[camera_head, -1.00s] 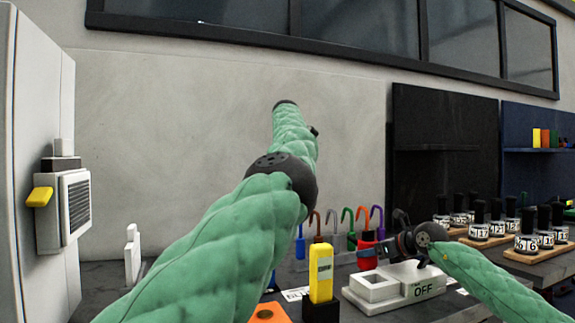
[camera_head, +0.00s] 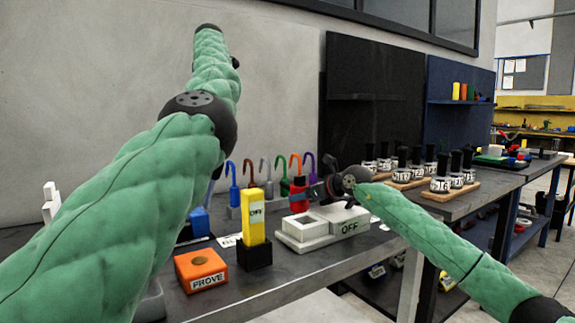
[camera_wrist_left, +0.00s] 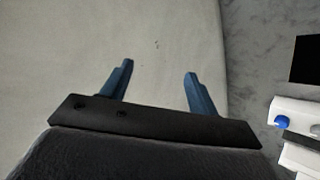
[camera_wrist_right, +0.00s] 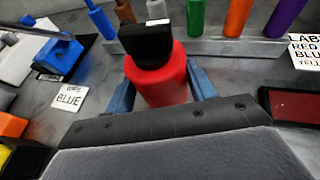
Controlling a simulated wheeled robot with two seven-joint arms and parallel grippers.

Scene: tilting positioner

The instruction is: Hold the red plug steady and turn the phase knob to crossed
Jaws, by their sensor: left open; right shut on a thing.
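The red plug (camera_head: 299,203) stands upright at the back of the bench, partly hidden in the head view. It has a black top and shows large in the right wrist view (camera_wrist_right: 165,84). My right gripper (camera_wrist_right: 160,93) is shut on the red plug, with one blue finger on each side. My left gripper (camera_wrist_left: 157,82) is open and empty, facing the bare wall. Its fingers cannot be made out in the head view, where my left arm is raised. I cannot pick out the phase knob in any view.
A white OFF box (camera_head: 328,228), a yellow block in a black base (camera_head: 254,217) and an orange PROVE box (camera_head: 201,270) stand along the front. Several coloured hooks (camera_head: 264,180) stand behind. Black-topped labelled pieces (camera_head: 440,175) stand on wooden boards at the right.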

